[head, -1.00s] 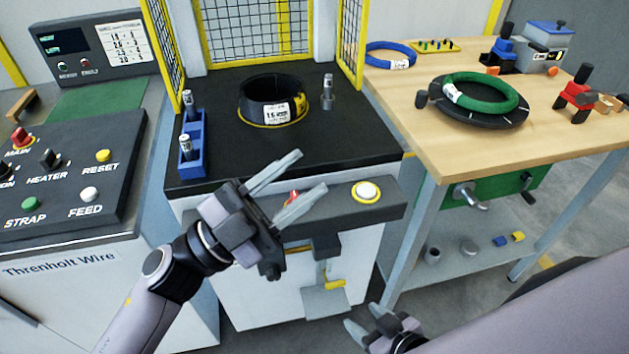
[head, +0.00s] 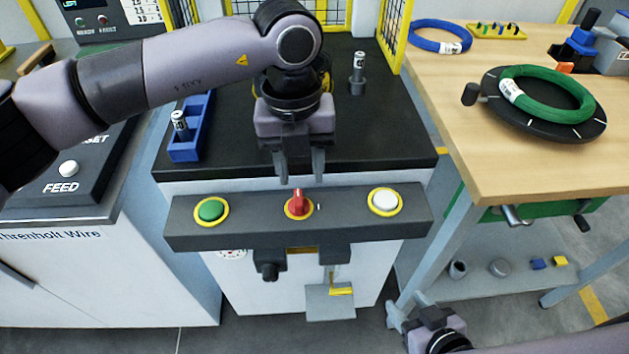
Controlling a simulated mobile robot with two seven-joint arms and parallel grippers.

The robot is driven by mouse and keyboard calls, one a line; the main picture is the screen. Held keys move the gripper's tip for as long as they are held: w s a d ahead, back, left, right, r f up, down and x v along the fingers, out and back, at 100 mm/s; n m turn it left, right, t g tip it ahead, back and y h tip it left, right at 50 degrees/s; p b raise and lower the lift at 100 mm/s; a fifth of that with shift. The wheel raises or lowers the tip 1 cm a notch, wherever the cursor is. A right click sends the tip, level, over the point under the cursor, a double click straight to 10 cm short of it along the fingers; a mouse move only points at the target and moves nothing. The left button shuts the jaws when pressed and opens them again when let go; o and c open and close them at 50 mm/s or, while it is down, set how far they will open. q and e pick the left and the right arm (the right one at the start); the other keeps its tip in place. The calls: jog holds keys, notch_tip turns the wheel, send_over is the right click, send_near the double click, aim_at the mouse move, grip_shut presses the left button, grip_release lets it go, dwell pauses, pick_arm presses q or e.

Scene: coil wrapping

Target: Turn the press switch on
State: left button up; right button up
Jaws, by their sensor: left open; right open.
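The press's front control bar (head: 342,218) carries a red rotary switch (head: 298,204) on a yellow ring in its middle. A green button (head: 211,210) sits left of the switch and a white button (head: 384,200) right of it. My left gripper (head: 301,181) is open and points down just above and behind the red switch, its two fingers apart with nothing between them. I cannot tell whether a finger touches the bar. My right gripper (head: 412,309) is open and empty, low at the bottom right of the bar, away from the switch.
My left arm hides most of the black coil on the press bed (head: 390,140). A blue holder (head: 188,140) with a metal piece stands at left, and a metal post (head: 357,75) at right. A wooden table (head: 490,170) with a green coil (head: 548,92) stands at right.

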aim_at(298, 197)
pick_arm(q)
jog(key=shift+w+a, duration=0.25)
jog(key=shift+w, duration=0.15)
jog(key=shift+a+f, duration=0.1)
jog(key=shift+f, duration=3.3)
grip_shut()
